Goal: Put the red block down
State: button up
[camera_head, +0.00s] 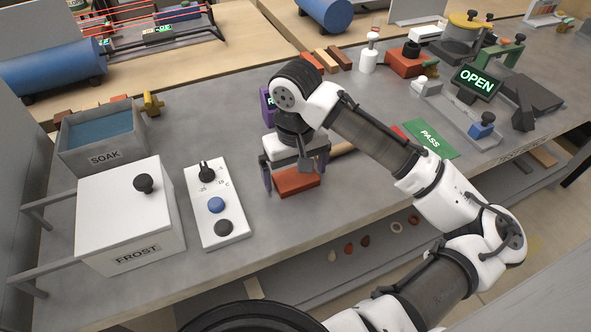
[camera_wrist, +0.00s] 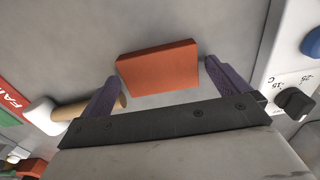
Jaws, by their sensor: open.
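The red block (camera_head: 297,181) lies flat on the grey bench, right of the control panel, in the head view. It also shows in the wrist view (camera_wrist: 158,67) as a plain orange-red brick. My gripper (camera_head: 297,182) is above the block, pointing down. In the wrist view its purple fingers (camera_wrist: 162,78) are spread wide, with the block between and a little beyond them. A gap shows between each finger and the block, so the jaws are open and hold nothing. My gripper hides part of the block's back edge in the head view.
A white control panel (camera_head: 217,205) with knobs and the white FROST box (camera_head: 118,215) stand to the left, the SOAK tub (camera_head: 100,138) behind. A wooden-handled mallet (camera_wrist: 75,115) lies close beside one finger. A green PASS plate (camera_head: 430,138) lies to the right. The front edge is near.

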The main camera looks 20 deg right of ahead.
aim_at(296, 177)
notch_tip(296, 177, up, 12)
dwell(0.4)
jog(key=shift+s+f, duration=0.1)
